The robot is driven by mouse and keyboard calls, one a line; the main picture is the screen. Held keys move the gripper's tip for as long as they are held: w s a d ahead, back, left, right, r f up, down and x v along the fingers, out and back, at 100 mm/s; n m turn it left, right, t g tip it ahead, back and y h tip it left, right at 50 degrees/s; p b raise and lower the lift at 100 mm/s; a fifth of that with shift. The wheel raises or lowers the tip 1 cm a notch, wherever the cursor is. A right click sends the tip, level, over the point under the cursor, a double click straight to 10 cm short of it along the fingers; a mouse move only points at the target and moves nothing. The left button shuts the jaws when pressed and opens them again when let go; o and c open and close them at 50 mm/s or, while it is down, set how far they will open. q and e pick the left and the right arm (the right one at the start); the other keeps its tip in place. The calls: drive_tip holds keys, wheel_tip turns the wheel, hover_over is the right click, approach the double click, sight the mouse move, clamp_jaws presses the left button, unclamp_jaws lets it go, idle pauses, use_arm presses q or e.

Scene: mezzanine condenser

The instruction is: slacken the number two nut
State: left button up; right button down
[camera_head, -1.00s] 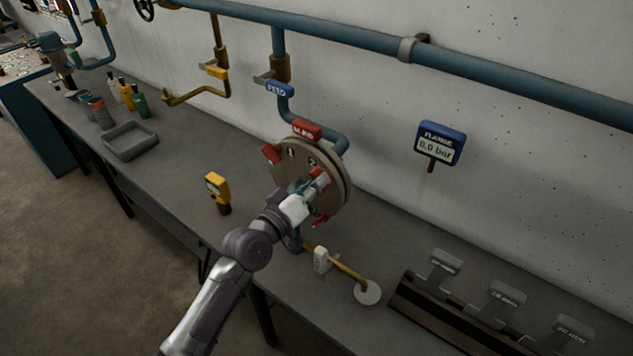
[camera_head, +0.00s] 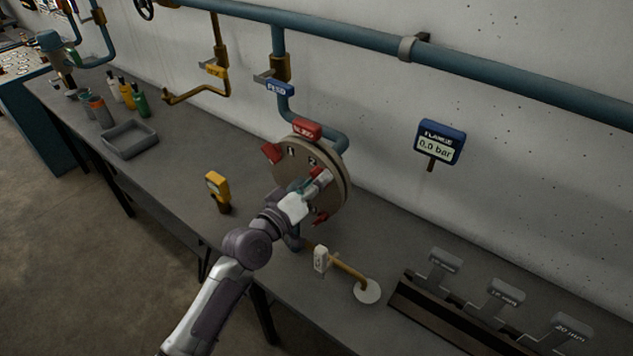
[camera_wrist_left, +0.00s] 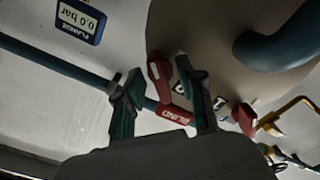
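A round tan flange (camera_head: 340,178) stands upright on the blue pipe, with a red BLIND tag (camera_head: 306,131) at its top. Small number plates (camera_head: 312,162) sit on its face; I cannot read them surely. Red parts sit around its rim, one at the left (camera_head: 271,153) and one low (camera_head: 320,218). My left gripper (camera_head: 314,184) is in front of the flange's right half and hides part of it. In the left wrist view its fingers (camera_wrist_left: 158,80) are apart, with the red tag (camera_wrist_left: 175,113) seen beyond. My right gripper is out of view.
A blue FLANGE gauge (camera_head: 438,142) reads 0.0 bar. A yellow instrument (camera_head: 217,186) and a white-tagged brass pipe (camera_head: 348,270) stand near the flange. A rack with size-marked tags (camera_head: 505,298) is at the right. A grey tray (camera_head: 130,138) and bottles are at the left.

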use_arm(q)
drive_tip(key=v, duration=1.2)
idle(0.3)
